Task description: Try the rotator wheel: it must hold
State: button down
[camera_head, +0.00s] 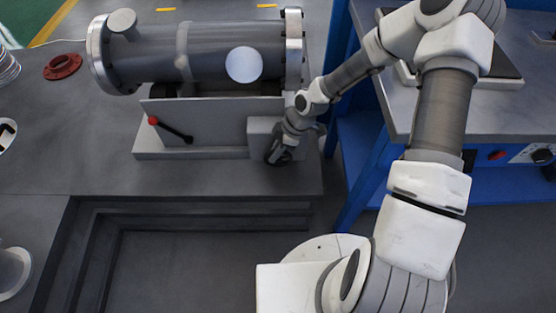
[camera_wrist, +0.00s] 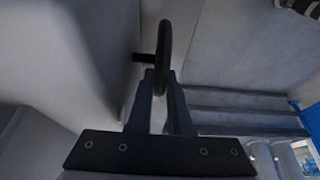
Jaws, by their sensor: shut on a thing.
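The rotator wheel (camera_wrist: 164,50) is a thin dark disc seen nearly edge-on in the wrist view, on a short dark shaft coming from a light housing. My gripper (camera_wrist: 160,78) is shut on the lower rim of the wheel, one finger on each side. In the head view my gripper (camera_head: 279,152) is at the right end of the grey rotator base (camera_head: 215,153), by its light gearbox block (camera_head: 262,128). The wheel is mostly hidden there. The flanged shell (camera_head: 212,52) lies level on the rotator.
A lever with a red knob (camera_head: 153,120) sticks out of the base's front. A red ring (camera_head: 63,67) lies at the left on the grey bench (camera_head: 90,130). A blue-framed table (camera_head: 437,108) stands at the right, close to my arm. Recessed steps lie below the bench front.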

jog(key=shift+s+f, duration=0.1)
jog(key=shift+f, duration=0.05)
dwell(0.4)
jog(key=shift+a+f+h+b, duration=0.15)
jog(key=shift+a+h+b, duration=0.05)
jog(key=shift+h+b, duration=1)
jog(key=shift+s+d+r+y+p, duration=0.1)
jog(key=shift+r+y+p, duration=0.15)
jog(key=shift+y+p, duration=0.6)
jog(key=shift+d+y+p, duration=0.1)
jog(key=shift+y+p, duration=0.15)
jog(key=shift+p, duration=0.65)
jog(key=shift+f, duration=0.1)
jog(key=c, duration=1.1)
grip_release()
